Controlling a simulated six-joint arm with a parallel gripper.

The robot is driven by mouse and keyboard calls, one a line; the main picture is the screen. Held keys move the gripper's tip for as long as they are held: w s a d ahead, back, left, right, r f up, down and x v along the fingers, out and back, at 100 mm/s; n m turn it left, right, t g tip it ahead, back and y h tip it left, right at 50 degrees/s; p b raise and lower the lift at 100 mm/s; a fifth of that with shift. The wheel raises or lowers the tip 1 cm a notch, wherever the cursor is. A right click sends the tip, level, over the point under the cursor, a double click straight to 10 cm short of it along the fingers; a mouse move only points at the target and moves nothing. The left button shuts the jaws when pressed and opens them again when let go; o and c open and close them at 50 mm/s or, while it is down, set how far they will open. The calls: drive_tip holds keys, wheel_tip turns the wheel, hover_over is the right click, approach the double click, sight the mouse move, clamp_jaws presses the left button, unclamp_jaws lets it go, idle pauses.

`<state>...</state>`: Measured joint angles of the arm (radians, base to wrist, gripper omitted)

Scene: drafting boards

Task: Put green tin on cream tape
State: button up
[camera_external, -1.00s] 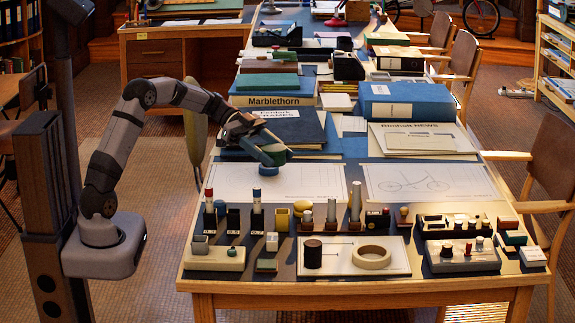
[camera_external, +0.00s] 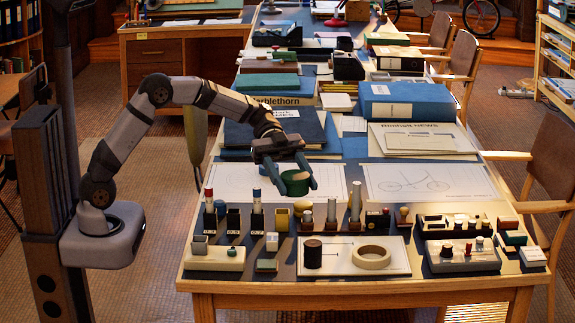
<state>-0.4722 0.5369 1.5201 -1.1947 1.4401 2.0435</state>
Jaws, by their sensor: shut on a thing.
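The green tin (camera_external: 295,184) is a short round tin held between the fingers of my gripper (camera_external: 296,178). My gripper is shut on it, pointing down over the left drawing sheet; its exact height above the sheet is hard to tell. The cream tape (camera_external: 371,262) is a flat ring lying on a white board near the table's front edge. It is to the right of and nearer the camera than my gripper, clear of it, with nothing on top.
A dark cylinder (camera_external: 313,253) stands left of the tape on the white board (camera_external: 341,264). A row of small upright items, including a tall grey cylinder (camera_external: 355,200), stands between my gripper and that board. The right drawing sheet (camera_external: 425,183) is clear.

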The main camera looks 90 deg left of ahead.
drive_tip(key=d+r+m+g+h+p, duration=0.1)
drive_tip(key=d+r+m+g+p, duration=0.2)
drive_tip(key=d, duration=1.6)
drive_tip(key=n+t+y, duration=0.4)
drive_tip(key=n+t, duration=0.3)
hover_over(360, 259)
drive_tip(key=f, duration=0.1)
drive_tip(key=shift+f, duration=5.1)
drive_tip(key=shift+f, duration=0.15)
drive_tip(key=o, duration=1.1)
drive_tip(key=shift+o, duration=0.2)
drive_tip(key=shift+a+r, duration=0.1)
drive_tip(key=shift+r, duration=0.15)
